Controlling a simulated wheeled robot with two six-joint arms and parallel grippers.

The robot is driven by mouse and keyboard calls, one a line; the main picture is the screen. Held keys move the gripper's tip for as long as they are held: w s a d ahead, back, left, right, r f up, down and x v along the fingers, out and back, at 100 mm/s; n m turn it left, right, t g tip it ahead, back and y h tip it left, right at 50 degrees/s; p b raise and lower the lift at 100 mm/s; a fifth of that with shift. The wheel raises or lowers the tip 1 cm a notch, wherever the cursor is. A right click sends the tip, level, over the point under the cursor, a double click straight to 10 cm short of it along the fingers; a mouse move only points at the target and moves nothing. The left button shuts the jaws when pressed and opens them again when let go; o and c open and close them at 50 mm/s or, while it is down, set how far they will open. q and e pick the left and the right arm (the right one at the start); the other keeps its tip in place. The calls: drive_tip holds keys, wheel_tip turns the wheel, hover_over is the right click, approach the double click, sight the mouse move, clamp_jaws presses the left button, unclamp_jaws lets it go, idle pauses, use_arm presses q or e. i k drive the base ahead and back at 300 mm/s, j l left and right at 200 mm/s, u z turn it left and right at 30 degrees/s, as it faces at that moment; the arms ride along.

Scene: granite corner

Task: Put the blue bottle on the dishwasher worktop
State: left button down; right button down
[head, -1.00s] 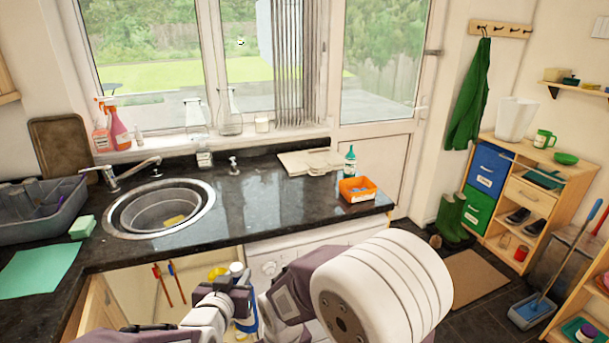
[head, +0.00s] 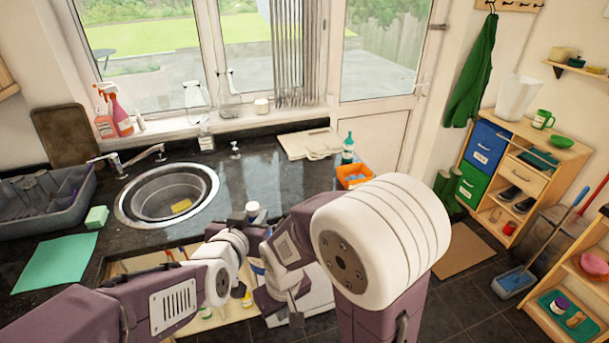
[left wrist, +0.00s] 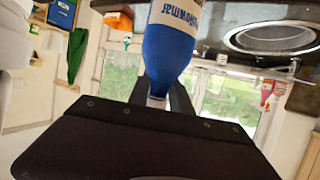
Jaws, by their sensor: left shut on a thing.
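The blue bottle (left wrist: 168,55) has a white label and fills the top middle of the left wrist view, which is upside down. My left gripper (left wrist: 162,98) is shut around its neck. In the head view the bottle's white cap (head: 252,208) shows at my left gripper (head: 241,219), with a bit of blue below; my arms hide much of the rest. The bottle looks roughly upright, near the counter's front edge. The dark glossy worktop (head: 270,185) runs right of the sink. My right gripper (head: 295,314) is low, in front of the counter; its jaw opening is unclear.
An orange tray (head: 354,184), a teal bottle (head: 348,148) and pale boards (head: 308,145) occupy the worktop's right end. The middle of the worktop is clear.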

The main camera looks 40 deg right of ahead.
sight(269, 188)
drive_tip(key=i+l, duration=0.35)
drive_tip(key=l, duration=0.15)
drive_tip(key=i+l, duration=0.65)
drive_tip(key=l, duration=0.3)
